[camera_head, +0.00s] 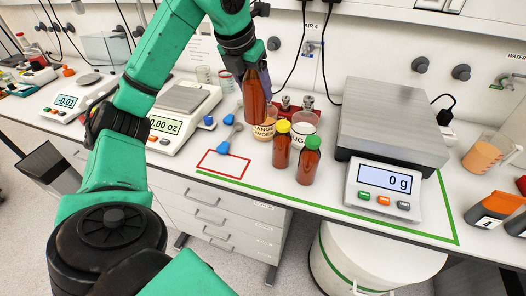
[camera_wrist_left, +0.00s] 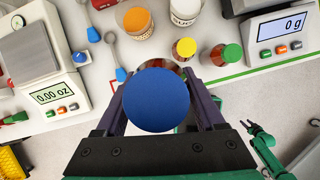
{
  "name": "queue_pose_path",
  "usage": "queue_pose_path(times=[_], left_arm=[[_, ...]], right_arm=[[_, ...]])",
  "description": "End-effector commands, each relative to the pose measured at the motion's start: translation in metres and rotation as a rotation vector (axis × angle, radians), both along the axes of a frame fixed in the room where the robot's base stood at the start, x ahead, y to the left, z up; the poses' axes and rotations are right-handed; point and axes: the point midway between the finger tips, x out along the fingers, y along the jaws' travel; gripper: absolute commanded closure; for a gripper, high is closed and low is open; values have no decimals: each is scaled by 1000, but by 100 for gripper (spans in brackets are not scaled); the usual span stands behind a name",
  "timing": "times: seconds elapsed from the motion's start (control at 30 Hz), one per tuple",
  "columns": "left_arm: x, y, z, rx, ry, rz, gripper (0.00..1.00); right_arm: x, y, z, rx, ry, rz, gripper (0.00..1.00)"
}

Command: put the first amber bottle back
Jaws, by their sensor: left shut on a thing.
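My left gripper (camera_head: 252,74) is shut on an amber bottle (camera_head: 256,98) near its top. The bottle hangs nearly upright above the bench, in front of the orange powder tub (camera_head: 264,128); its base overlaps the tub in the picture. Its blue cap (camera_wrist_left: 158,100) fills the middle of the left wrist view, between the fingers. Two more amber bottles stand side by side on the bench, one with a yellow cap (camera_head: 282,148) and one with a green cap (camera_head: 308,163). In the left wrist view my right gripper (camera_wrist_left: 250,127) is small and far off; its jaws are unclear.
A red outline (camera_head: 223,165) lies left of the bottles, with a blue-handled spoon (camera_head: 231,140) over its back edge. A sugar tub (camera_head: 304,124) stands behind them. A large scale (camera_head: 386,185) reading 0 g stands right, a smaller scale (camera_head: 178,122) left. Green tape (camera_head: 330,213) runs along the front.

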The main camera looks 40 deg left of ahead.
Motion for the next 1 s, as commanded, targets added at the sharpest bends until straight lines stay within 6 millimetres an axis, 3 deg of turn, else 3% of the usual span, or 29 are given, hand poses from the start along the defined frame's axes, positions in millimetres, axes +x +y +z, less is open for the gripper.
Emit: queue_pose_path(times=[0.1, 0.4, 0.73, 1.0], left_arm=[[-1, 2, -44, 3, 11, 3, 100], [-2, 2, -138, 2, 8, 3, 100], [-1, 2, -187, 0, 4, 1, 100], [0, 2, -190, -1, 0, 2, 100]], right_arm=[[0, 1, -15, 2, 0, 0, 50], [0, 23, -40, 31, 0, -1, 50], [0, 14, -41, 19, 0, 0, 50], [0, 13, -42, 18, 0, -2, 50]])
